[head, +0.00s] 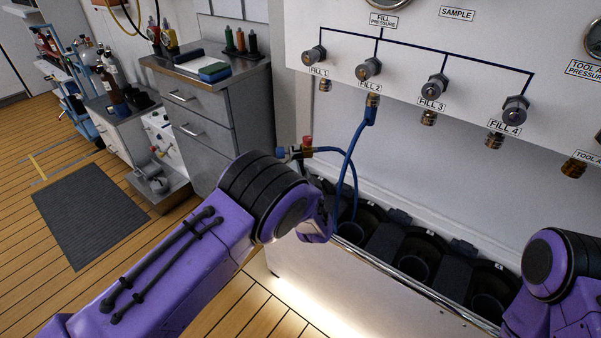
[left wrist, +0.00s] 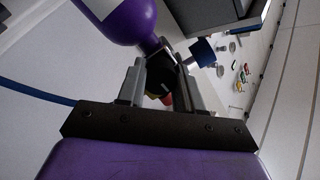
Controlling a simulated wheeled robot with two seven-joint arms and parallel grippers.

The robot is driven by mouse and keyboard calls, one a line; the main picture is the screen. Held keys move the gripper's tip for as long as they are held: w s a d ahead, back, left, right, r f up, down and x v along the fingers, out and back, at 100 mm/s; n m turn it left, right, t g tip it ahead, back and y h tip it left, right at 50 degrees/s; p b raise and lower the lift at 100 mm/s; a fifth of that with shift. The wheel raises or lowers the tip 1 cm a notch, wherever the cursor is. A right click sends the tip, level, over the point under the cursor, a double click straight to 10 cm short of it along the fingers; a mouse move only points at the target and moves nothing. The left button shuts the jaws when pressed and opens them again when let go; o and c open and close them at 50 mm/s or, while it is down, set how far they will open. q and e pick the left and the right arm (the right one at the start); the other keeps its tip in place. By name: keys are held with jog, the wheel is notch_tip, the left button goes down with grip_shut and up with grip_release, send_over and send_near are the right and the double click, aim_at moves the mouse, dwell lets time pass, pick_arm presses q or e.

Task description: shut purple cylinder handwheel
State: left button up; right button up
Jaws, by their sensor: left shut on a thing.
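A blue round knob (left wrist: 203,52) sits to the right of this neck, outside the right finger. My left gripper (left wrist: 162,70) is shut on a part at the cylinder's valve end; its fingers hide which part. Dark, yellow and red parts show between the fingers. In the head view my left forearm hides the cylinder; a red-capped fitting (head: 307,142) shows past my wrist. My right gripper is out of view.
A blue hose (head: 353,155) runs from the FILL 2 outlet down to the fitting by my left wrist. The white fill panel (head: 480,55) stands ahead, above a trough of dark holders (head: 412,250). A grey drawer cabinet (head: 215,115) stands left.

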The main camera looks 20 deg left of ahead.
pick_arm(q)
jog(key=o, duration=1)
jog(key=shift+s, duration=0.1)
jog(key=p+v, duration=0.3)
jog(key=v, duration=0.7)
jog(key=shift+s+d+f, duration=0.1)
jog(key=shift+s+d, duration=0.05)
jog(key=shift+d, duration=0.05)
